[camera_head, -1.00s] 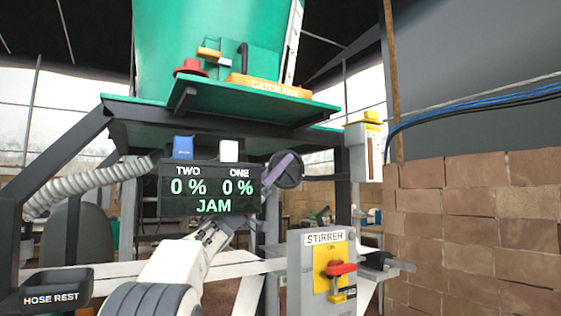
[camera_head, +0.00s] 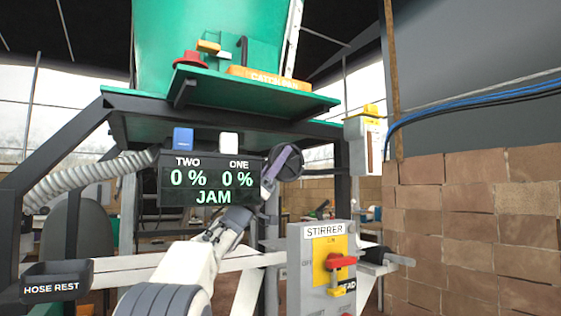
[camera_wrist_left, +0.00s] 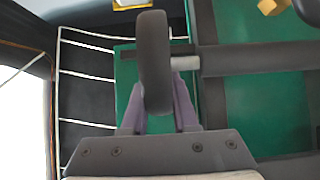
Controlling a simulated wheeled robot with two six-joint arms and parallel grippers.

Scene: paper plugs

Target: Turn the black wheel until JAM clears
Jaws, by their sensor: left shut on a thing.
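The black wheel (camera_head: 293,165) is on the frame just right of the dark display (camera_head: 211,184), which reads TWO 0 %, ONE 0 % and JAM. My left gripper (camera_head: 276,167) reaches up to the wheel's left side, its purple fingers across the rim. In the left wrist view the wheel (camera_wrist_left: 155,55) is seen nearly edge-on, its rim between the two purple fingers (camera_wrist_left: 160,100). The gripper is shut on the rim. A dark shaft runs right from the wheel. My right gripper is not in view.
A grey STIRRER box (camera_head: 309,270) with a red handle (camera_head: 341,261) stands to the lower right. The HOSE REST holder (camera_head: 55,280) is at lower left. A green platform (camera_head: 215,90) overhangs above. A brick wall (camera_head: 480,220) closes the right side.

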